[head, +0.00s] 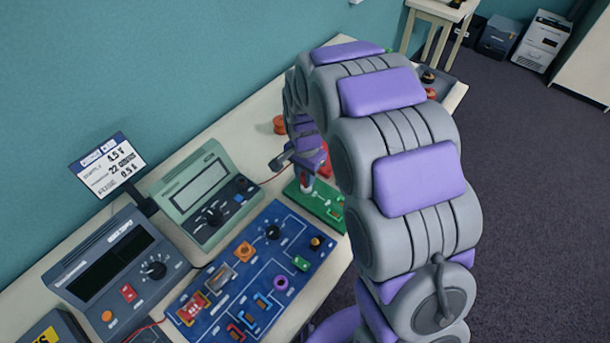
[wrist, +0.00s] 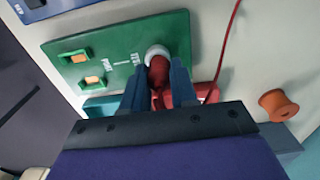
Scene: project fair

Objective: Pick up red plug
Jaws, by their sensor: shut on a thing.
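The red plug (wrist: 158,72) is between the two blue-grey fingers of my gripper (wrist: 157,88) in the wrist view. My gripper is shut on it. The plug's far end meets a white round socket (wrist: 157,51) at the edge of the green board (wrist: 118,60); I cannot tell whether it is seated or just clear. In the head view my gripper (head: 306,180) points down over the green board (head: 328,208), and the plug is mostly hidden there. A red cable (wrist: 230,42) runs across the table beside the board.
A blue circuit board (head: 213,324), a green meter (head: 222,165) and a dark power supply (head: 165,245) stand to the left on the cream table (head: 235,122). An orange spool (wrist: 279,105) stands near my gripper. A teal wall (head: 120,60) runs behind the table.

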